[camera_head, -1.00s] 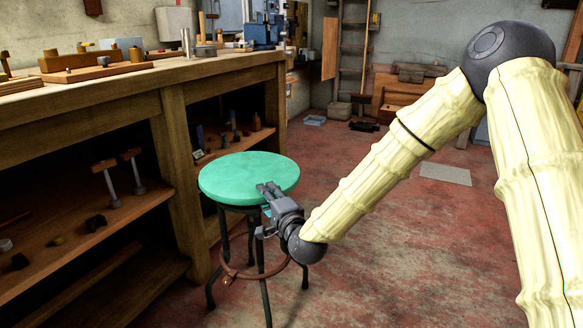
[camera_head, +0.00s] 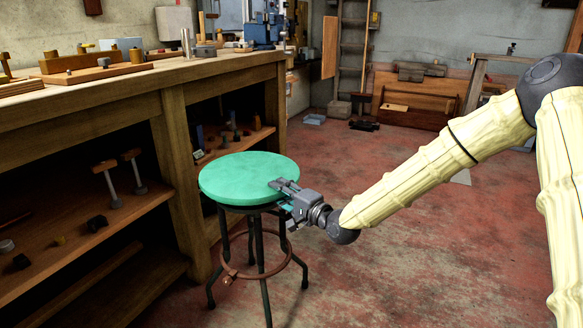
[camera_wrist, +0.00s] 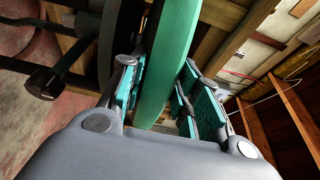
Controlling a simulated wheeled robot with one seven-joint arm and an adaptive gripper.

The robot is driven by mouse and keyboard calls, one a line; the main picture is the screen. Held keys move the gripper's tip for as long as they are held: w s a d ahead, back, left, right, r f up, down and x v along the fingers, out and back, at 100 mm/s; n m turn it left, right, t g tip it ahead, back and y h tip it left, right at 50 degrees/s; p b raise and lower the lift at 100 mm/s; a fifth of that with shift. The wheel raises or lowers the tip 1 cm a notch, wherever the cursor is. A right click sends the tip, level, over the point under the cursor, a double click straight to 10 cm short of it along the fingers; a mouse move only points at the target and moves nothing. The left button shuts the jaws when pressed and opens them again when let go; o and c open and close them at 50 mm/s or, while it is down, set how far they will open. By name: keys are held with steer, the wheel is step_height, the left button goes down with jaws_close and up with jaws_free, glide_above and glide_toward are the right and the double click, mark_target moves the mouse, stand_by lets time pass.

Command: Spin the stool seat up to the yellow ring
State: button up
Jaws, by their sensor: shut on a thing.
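The stool has a round green seat (camera_head: 240,176) on dark metal legs with a reddish-brown foot ring (camera_head: 262,277). My gripper (camera_head: 283,192) is at the right front edge of the seat, with one finger over the top and the other below the rim. In the wrist view the seat's edge (camera_wrist: 170,60) runs between the two teal-padded fingers, and the gripper is shut on it. A dark rod with a knob (camera_wrist: 45,82) shows to the left under the seat. I cannot make out a yellow ring in either view; the stool's screw is hidden under the seat.
A wooden workbench (camera_head: 150,85) with shelves stands close to the left of the stool. Tools and blocks lie on its top and shelves. The red-grey floor (camera_head: 400,250) right of the stool is clear.

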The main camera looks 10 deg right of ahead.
steer(key=shift+w+d+n+g+y+p, duration=0.9)
steer(key=shift+d+n+g+y+p, duration=0.1)
steer(key=shift+d+y, duration=0.15)
steer(key=o, duration=1.8)
steer(key=shift+s, duration=0.1)
steer(key=p+v, duration=0.5)
steer(key=v, duration=0.3)
steer(key=shift+s+d, duration=0.25)
steer(key=shift+d, duration=0.1)
